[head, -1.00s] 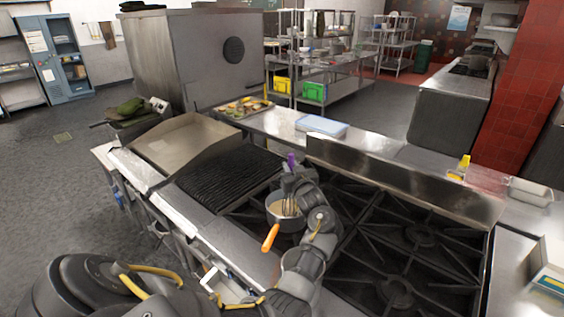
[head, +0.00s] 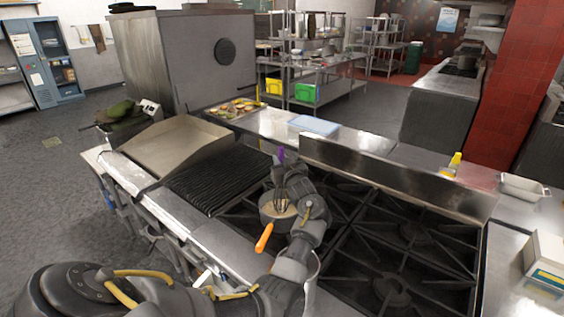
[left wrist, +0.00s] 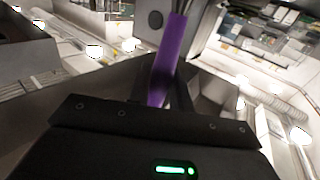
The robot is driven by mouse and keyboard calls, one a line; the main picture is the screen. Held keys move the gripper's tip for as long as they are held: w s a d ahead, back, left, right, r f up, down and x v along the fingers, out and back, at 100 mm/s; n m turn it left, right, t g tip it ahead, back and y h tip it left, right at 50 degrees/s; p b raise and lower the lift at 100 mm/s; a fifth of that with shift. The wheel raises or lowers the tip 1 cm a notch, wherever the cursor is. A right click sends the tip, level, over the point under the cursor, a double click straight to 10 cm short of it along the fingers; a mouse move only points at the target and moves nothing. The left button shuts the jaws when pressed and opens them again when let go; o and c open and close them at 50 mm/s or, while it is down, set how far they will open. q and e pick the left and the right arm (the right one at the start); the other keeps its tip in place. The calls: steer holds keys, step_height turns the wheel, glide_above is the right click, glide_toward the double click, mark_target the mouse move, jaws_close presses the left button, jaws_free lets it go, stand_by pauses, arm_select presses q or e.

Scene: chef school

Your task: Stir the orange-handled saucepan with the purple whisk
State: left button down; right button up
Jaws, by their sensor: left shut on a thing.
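The saucepan (head: 268,215) with its orange handle (head: 264,237) sits on the stove, the handle pointing toward me. It holds a pale content. The purple whisk's handle (head: 281,155) sticks up above my left gripper (head: 283,180), and its wires (head: 282,202) reach down into the pan. In the left wrist view the purple handle (left wrist: 167,60) stands between the fingers of my left gripper (left wrist: 170,100), which is shut on it. My arm hides the pan's right side. My right gripper is not in view.
Black burner grates (head: 400,245) lie to the right of the pan, and a ribbed grill (head: 215,180) to its left. A steel backsplash (head: 395,178) rises behind. A tray of food (head: 235,108) and a blue-lidded box (head: 314,125) stand farther back.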

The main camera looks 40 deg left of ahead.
mark_target(282, 150)
arm_select(q)
step_height(282, 150, up, 4)
steer(key=p, duration=0.2)
steer(key=shift+f+p, duration=0.2)
steer(key=shift+p, duration=0.15)
steer(key=shift+r, duration=4.15)
